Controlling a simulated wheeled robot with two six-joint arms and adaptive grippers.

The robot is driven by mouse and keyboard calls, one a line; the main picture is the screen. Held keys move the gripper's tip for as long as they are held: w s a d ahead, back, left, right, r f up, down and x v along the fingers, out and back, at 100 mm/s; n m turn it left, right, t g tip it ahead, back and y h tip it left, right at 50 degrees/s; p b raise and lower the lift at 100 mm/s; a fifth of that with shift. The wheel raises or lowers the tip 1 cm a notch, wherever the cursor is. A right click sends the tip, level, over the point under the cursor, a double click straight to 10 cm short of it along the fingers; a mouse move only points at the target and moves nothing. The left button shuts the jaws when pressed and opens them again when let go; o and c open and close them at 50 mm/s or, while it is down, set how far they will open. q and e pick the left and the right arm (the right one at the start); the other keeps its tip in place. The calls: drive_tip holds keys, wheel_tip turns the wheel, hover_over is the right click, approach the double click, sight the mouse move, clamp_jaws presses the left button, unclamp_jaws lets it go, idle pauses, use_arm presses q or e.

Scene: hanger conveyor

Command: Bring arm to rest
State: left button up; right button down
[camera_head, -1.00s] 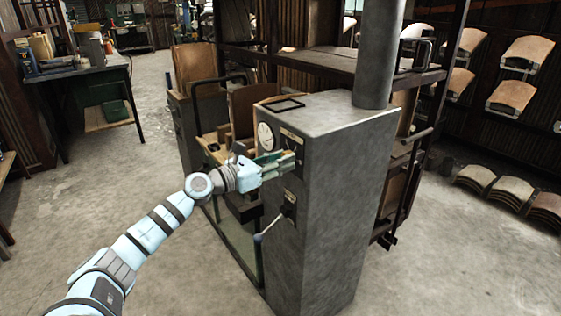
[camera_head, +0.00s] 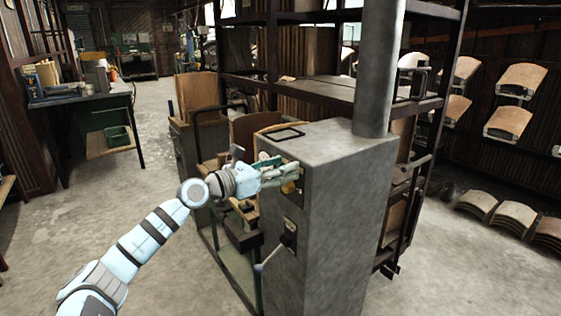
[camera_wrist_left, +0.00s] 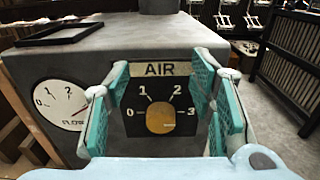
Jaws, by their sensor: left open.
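My left gripper (camera_head: 285,175) is in front of the upper left face of a grey control cabinet (camera_head: 330,215). In the left wrist view its two teal-padded fingers (camera_wrist_left: 162,108) are apart, on either side of a round brass knob (camera_wrist_left: 160,119). The knob sits on a dark plate (camera_wrist_left: 137,97) marked AIR with numbers 1, 2 and 3. I cannot tell whether the fingers touch the plate. My right gripper does not show.
A white dial gauge (camera_wrist_left: 60,104) is left of the plate. A lever (camera_head: 267,258) sticks out lower on the cabinet. A dark rack (camera_head: 310,80) stands behind. A workbench (camera_head: 85,97) is at the left. The floor at the left front is clear.

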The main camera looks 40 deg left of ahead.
use_arm(q)
drive_tip(key=shift+r, duration=1.75)
